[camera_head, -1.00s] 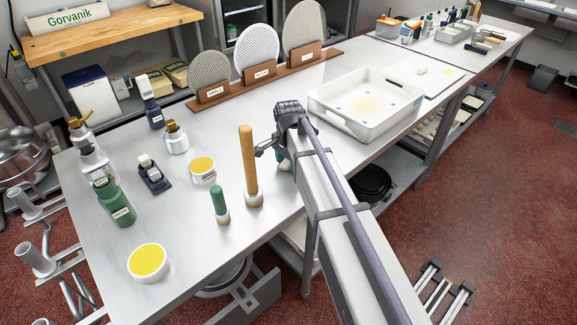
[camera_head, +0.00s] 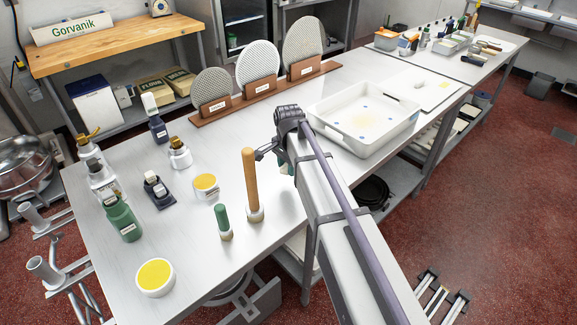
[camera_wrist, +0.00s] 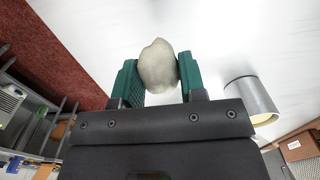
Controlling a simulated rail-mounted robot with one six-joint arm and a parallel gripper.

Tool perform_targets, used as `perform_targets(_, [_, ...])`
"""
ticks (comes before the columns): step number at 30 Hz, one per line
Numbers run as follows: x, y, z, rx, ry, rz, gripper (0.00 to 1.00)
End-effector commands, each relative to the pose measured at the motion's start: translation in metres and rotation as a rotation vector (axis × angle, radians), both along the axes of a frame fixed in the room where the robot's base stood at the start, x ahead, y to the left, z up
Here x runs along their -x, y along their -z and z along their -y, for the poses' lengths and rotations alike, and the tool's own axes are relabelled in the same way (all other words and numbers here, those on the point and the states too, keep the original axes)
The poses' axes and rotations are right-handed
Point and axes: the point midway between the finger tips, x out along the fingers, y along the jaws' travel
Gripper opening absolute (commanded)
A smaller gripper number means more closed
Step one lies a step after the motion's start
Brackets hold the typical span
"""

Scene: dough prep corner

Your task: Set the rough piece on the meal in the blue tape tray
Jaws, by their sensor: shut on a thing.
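A pale, lumpy dough piece (camera_wrist: 158,66) sits between the two green fingers of my gripper (camera_wrist: 158,82) in the wrist view, and the fingers are shut on it. In the head view my gripper (camera_head: 286,169) is over the near right part of the steel table, and the arm hides the dough piece. The white tray (camera_head: 389,137) stands farther back along the table, to the right of my gripper.
A tall wooden-handled tool (camera_head: 251,183) and a short green-handled one (camera_head: 223,220) stand left of my gripper. Yellow-topped tubs (camera_head: 156,277) and several bottles stand farther left. A rack of round screens (camera_head: 256,96) stands behind. A white board (camera_head: 425,92) lies beyond the tray.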

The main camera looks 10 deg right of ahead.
Motion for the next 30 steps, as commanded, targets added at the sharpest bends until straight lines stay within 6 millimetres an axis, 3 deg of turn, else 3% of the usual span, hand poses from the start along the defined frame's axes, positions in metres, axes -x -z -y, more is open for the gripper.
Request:
perform_targets(1, [0.0,-0.028,0.0,0.0,0.0,0.0,0.15])
perform_targets(4, [0.0,-0.046,0.0,0.0,0.0,0.0,0.15])
perform_targets(17, [0.0,-0.05,0.0,0.0,0.0,0.0,0.15])
perform_targets(30, [0.0,-0.094,0.0,0.0,0.0,0.0,0.15])
